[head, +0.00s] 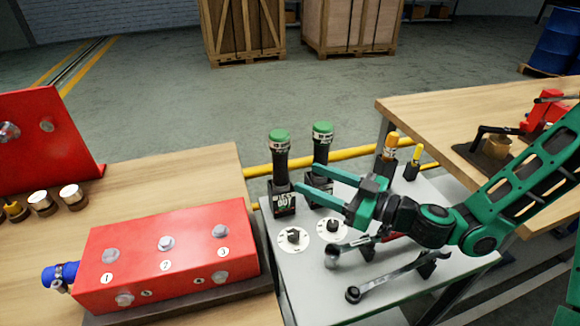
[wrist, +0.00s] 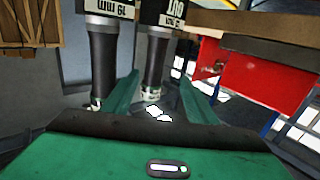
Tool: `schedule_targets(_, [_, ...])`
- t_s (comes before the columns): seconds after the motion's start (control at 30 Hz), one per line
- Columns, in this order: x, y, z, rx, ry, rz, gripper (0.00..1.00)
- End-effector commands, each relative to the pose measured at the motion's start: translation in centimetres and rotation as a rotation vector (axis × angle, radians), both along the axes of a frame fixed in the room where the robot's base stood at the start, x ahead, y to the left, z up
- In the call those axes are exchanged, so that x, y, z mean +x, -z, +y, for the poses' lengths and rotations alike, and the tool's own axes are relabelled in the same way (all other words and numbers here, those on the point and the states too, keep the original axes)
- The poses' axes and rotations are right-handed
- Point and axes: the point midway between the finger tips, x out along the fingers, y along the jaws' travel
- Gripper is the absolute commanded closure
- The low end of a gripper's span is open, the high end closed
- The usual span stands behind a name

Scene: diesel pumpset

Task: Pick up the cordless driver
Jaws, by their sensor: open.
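Two upright black cordless drivers with green tops stand on the grey table, the left one (head: 281,165) and the right one (head: 321,148). Each has a block-shaped base with white lettering. My gripper (head: 303,178) is open and empty, its green fingers pointing left at the left driver, apart from it. The upper finger crosses in front of the right driver's lower part. In the wrist view, which is upside down, one driver (wrist: 156,60) shows between my fingers (wrist: 160,95) and the other (wrist: 103,60) outside them. Small lettering is hard to read.
The grey table (head: 300,275) also holds two white dials (head: 294,237), wrenches (head: 395,278) and small orange- and yellow-topped tools (head: 388,155). A red block (head: 165,255) lies on the left wooden bench. Another wooden bench (head: 430,120) stands at the right.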

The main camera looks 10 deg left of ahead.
Motion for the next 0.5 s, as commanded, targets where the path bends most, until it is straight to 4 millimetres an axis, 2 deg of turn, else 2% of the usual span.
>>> schedule_targets(0.17, [0.5,-0.3,0.8,0.025,0.020,0.009,0.47])
schedule_targets(0.5, [2.0,-0.3,5.2,0.024,0.018,0.007,0.47])
